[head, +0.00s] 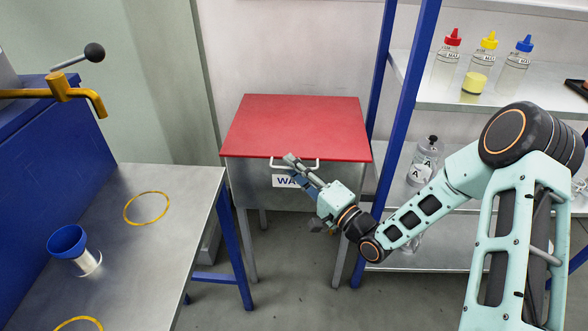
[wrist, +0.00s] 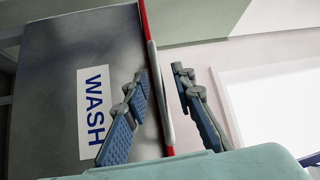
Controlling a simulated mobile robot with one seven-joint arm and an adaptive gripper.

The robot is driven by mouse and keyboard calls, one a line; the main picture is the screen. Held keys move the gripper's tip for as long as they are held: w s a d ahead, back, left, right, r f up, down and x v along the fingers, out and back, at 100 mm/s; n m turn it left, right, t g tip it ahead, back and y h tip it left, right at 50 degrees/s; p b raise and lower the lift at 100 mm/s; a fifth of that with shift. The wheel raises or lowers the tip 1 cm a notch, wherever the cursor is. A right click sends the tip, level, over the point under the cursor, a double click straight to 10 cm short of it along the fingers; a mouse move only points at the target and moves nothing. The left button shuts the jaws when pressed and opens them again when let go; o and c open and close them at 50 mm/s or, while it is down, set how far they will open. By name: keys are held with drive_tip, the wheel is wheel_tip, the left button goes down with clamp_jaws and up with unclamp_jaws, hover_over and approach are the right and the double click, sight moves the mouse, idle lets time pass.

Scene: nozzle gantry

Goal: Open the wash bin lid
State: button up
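The wash bin (head: 254,184) is a grey box on legs with a white "WASH" label on its front. Its red lid (head: 297,127) lies flat and closed on top. A pale bar handle (head: 312,166) runs along the lid's front edge. My gripper (head: 294,163) is at the handle and partly hides its middle and the label. In the wrist view the lid's red edge (wrist: 149,30) and the handle (wrist: 160,95) run between the two fingers of my open gripper (wrist: 160,72). There is a gap to the finger on the right; contact with the left one is unclear.
A blue-framed shelf (head: 440,96) with bottles (head: 446,66) stands right of the bin. A metal bench (head: 150,250) with a blue-topped cup (head: 75,246) is at the left. A wall is behind the bin. The floor before the bin is clear.

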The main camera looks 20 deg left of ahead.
drive_tip(key=shift+c, duration=0.4)
clamp_jaws()
drive_tip(key=shift+r, duration=0.1)
